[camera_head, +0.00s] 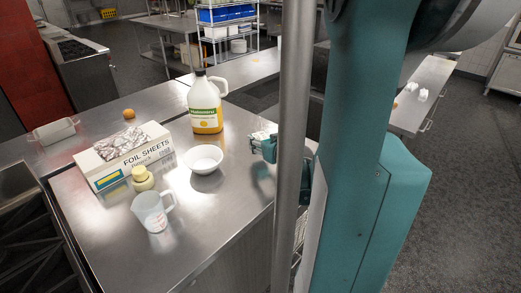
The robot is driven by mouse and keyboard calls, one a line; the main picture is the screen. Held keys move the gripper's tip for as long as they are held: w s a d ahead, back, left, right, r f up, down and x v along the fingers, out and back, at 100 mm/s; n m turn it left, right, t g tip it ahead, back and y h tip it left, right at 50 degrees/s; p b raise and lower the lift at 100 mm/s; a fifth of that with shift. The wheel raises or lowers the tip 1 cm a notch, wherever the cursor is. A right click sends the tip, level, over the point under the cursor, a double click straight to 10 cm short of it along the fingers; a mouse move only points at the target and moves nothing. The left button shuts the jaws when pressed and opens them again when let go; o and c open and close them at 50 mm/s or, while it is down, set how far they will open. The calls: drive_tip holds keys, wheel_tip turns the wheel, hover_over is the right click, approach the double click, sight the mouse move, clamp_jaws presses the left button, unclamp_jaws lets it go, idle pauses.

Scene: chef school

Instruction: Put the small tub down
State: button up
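My gripper (264,147) is at the right edge of the steel counter (205,245), partly hidden behind my grey column and teal arm. A small pale thing (262,134) shows at its fingers. It may be the small tub, but it is too small and too covered to tell. I cannot see whether the fingers are closed on it. A white bowl (203,160) stands on the counter to the left of my gripper, apart from it.
A jug with yellow liquid (206,115) stands behind the bowl. A foil sheets box (125,158), a small yellowish bottle (142,179) and a clear measuring cup (153,212) stand left of it. An orange fruit (129,113) lies farther back. The front right of the counter is clear.

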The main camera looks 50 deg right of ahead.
drive_tip(key=shift+f+b, duration=0.6)
drive_tip(key=shift+f, duration=1.3)
drive_tip(key=shift+f, duration=0.15)
drive_tip(key=o, duration=1)
drive_tip(key=shift+r, duration=0.2)
drive_tip(key=shift+v, duration=0.95)
drive_tip(key=shift+p+v, duration=1.4)
drive_tip(key=shift+v, duration=3.65)
